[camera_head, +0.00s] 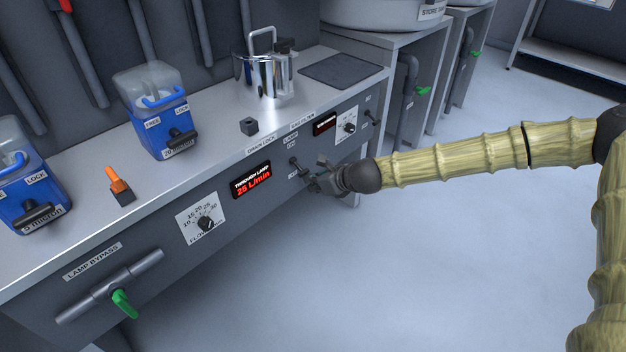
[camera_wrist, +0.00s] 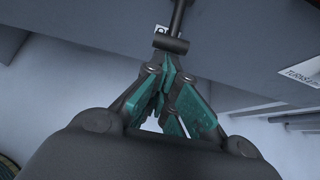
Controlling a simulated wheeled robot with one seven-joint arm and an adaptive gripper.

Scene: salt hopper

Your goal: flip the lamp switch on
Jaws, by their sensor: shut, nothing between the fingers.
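The lamp switch (camera_head: 295,163) is a small dark toggle on the grey front panel, under a label that reads LAMP. My gripper (camera_head: 312,178) is at the panel just below and right of the switch, with its fingers shut and empty. In the wrist view, a dark lever with a crosswise end (camera_wrist: 171,43) sticks out from the panel just beyond the shut teal-padded fingertips (camera_wrist: 166,62). The end looks very close to the fingertips; I cannot tell whether they touch. The lever's on or off position is not readable.
A red-lit display (camera_head: 251,180) and a flow dial (camera_head: 206,223) sit left of the switch. Another dial (camera_head: 348,127) sits to its right. Blue filter boxes (camera_head: 168,128) and a metal jug (camera_head: 268,75) stand on the bench. The floor in front is clear.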

